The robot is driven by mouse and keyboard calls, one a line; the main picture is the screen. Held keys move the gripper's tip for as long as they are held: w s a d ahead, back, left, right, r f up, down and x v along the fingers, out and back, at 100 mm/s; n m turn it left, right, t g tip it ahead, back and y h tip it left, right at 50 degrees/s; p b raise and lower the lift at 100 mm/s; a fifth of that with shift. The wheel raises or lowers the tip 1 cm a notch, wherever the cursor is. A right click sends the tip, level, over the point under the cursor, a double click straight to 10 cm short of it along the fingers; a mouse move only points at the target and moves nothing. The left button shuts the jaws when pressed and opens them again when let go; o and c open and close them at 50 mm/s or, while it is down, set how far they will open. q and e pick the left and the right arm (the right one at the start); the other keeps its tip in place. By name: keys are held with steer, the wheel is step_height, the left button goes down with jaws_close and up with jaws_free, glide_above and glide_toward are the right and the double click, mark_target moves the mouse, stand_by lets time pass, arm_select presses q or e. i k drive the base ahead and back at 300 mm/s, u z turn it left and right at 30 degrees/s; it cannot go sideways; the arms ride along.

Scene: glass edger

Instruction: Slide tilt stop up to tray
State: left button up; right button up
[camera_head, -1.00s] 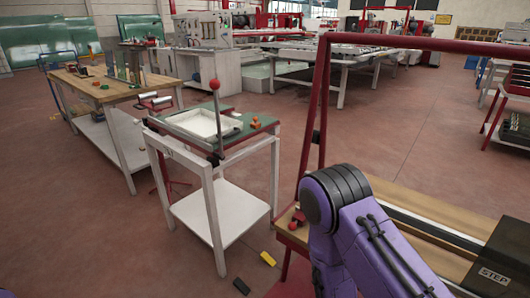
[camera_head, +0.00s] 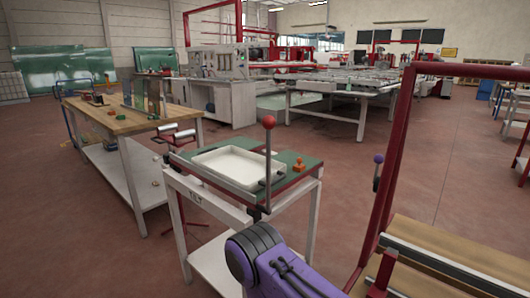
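The tilt table is a white-framed stand with lettering on its front rail (camera_head: 205,198) and a green top (camera_head: 307,163). A shallow white tray (camera_head: 213,176) lies on the green top. A small orange piece (camera_head: 299,165), which may be the tilt stop, sits on the green top to the right of the tray, with a small gap to it. A lever with a red ball (camera_head: 269,121) stands upright at the tray's front right. One purple link of my arm shows at the bottom centre, in front of the stand. Neither gripper is in view.
A wooden workbench (camera_head: 115,119) with small items stands left of the tilt table, with a roller stand (camera_head: 178,134) between them. A red frame (camera_head: 398,165) and a wooden-topped bench (camera_head: 440,238) are close at the right. Open red floor lies behind.

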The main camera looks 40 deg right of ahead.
mark_target(299, 167)
steer(key=z, duration=0.4)
steer(key=i, duration=0.75)
steer(key=z, duration=0.65)
